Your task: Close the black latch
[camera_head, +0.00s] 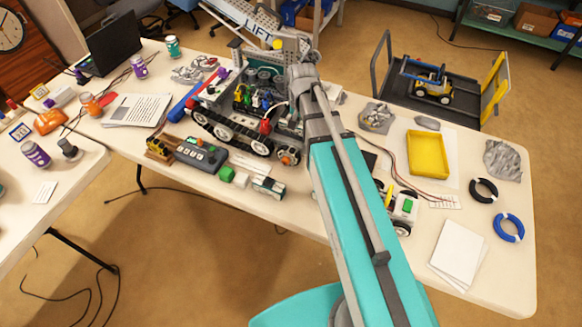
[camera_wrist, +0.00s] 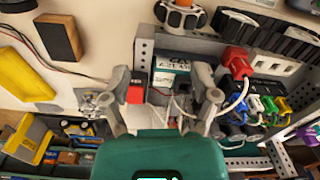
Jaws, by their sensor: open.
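The tracked robot vehicle (camera_head: 205,126) stands on the long table in the head view. In the wrist view my gripper (camera_wrist: 162,80) is open over the vehicle's grey perforated frame (camera_wrist: 143,48). A pale battery-like block with printed text (camera_wrist: 171,65) lies between the fingers. A small red part (camera_wrist: 135,93) with dark edges sits beside the left finger. No black latch stands out clearly; dark parts around the block and the red part are too small to tell. In the head view my forearm and wrist hide the gripper and this corner of the vehicle.
Red, white, blue and green plugs and cables (camera_wrist: 240,70) crowd the right of the gripper. A yellow tray (camera_head: 428,154), a blue ring (camera_head: 508,227) and papers (camera_head: 458,253) lie at the table's right. A cart (camera_head: 415,95) stands behind.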

